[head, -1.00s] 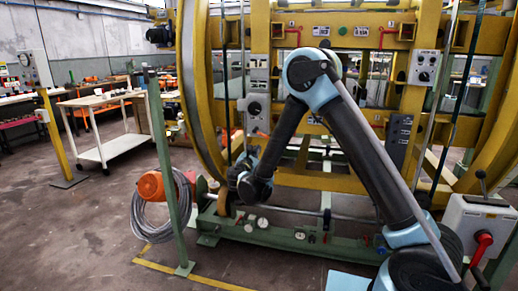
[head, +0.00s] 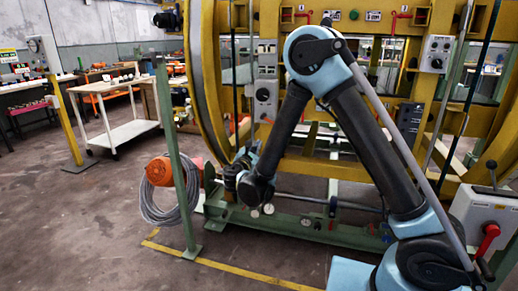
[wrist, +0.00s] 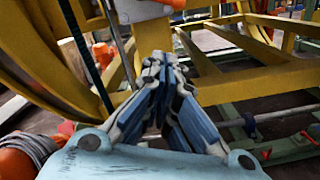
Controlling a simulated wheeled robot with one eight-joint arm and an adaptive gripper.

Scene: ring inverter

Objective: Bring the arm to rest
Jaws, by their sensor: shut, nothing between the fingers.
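My gripper (wrist: 165,68) shows in the wrist view with its fingers drawn together and nothing between them. In the head view my arm is folded in front of the yellow ring frame (head: 198,75), with the elbow high and the forearm pointing down and left. The gripper itself is mostly hidden at the arm's lower end, near the green base beam (head: 310,226). I cannot tell in the head view whether it touches anything. In the wrist view the gripper is in front of yellow frame beams (wrist: 262,75).
A control box with a red lever (head: 487,222) stands close at the right. A green post (head: 176,150), an orange reel (head: 160,171) and a coiled grey hose (head: 168,205) are at the left. A white cart (head: 120,133) stands farther back. The floor at the lower left is clear.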

